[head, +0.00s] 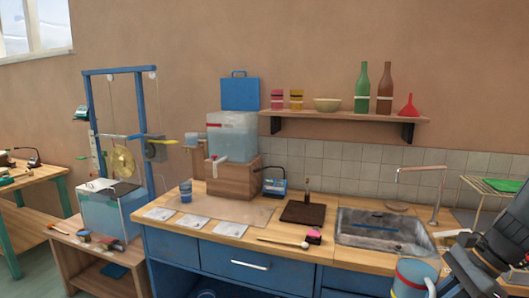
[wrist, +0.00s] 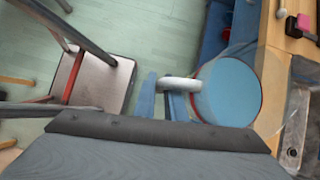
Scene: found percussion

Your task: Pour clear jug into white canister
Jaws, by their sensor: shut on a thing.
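The clear jug (head: 410,279) is at the bottom right of the head view, in front of the sink. It looks blue inside, with a red band near its top, and stands roughly upright. In the wrist view the jug (wrist: 225,90) shows as a blue disc with a red edge inside a see-through outer wall. My gripper (wrist: 162,100) is shut on its pale handle (wrist: 181,84). The jug is held over the floor, close to the counter front. I cannot pick out a white canister for certain in either view.
The counter (head: 270,238) holds a sink (head: 383,233) with a tap (head: 437,190), a mallet, a dark board and white cards. A translucent tank (head: 232,130) stands on a wooden box at the back. A stool (wrist: 105,85) is on the floor.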

